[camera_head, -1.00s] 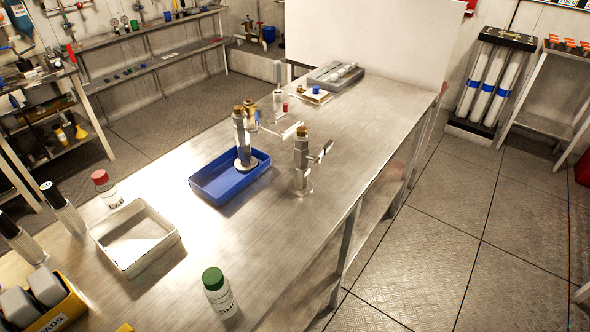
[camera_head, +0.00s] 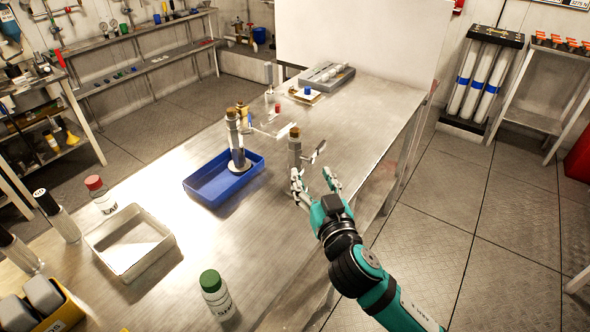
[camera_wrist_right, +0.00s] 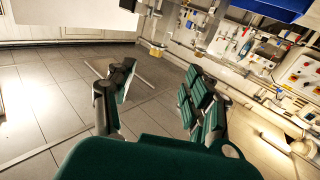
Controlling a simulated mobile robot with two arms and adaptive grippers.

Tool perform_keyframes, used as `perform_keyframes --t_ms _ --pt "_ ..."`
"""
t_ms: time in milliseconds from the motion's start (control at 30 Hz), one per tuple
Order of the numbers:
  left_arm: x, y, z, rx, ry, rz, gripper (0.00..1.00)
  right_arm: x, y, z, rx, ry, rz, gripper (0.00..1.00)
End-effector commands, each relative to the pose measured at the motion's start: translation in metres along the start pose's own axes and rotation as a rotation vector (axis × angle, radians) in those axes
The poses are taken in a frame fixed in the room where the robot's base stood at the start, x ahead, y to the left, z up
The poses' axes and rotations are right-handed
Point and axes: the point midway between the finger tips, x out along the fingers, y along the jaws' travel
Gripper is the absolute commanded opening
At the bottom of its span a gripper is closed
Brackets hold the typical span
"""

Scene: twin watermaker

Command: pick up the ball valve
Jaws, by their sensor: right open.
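A metal ball valve (camera_head: 295,150) with a brass-coloured top and a side lever stands upright on the steel bench, right of the blue tray. A similar upright metal fitting (camera_head: 236,145) with a brass top stands in the tray. My right gripper (camera_head: 314,178) is open just in front of the ball valve. Its left finger overlaps the valve's lower part in the head view; I cannot tell whether they touch. In the right wrist view the fingers (camera_wrist_right: 158,80) are spread with nothing between them. My left gripper is out of view.
The blue tray (camera_head: 215,195), a metal pan (camera_head: 165,262), a green-capped bottle (camera_head: 218,298) and a red-capped bottle (camera_head: 101,196) are on the bench. A grey tray (camera_head: 326,74) lies at the back. The bench right of the valve looks clear.

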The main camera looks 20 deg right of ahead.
Motion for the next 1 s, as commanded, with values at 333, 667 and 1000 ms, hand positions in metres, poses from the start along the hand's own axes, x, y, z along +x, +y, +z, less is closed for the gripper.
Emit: perform_keyframes --t_ms 333,667,1000 --pt "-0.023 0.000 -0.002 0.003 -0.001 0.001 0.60 0.077 0.001 -0.003 -0.004 -0.002 0.003 0.53" --pt "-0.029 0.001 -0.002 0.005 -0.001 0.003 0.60 0.109 0.002 -0.001 -0.001 -0.003 0.003 0.53" --pt "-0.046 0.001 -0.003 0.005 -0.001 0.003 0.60 0.153 0.004 -0.002 -0.002 -0.003 0.003 0.53"
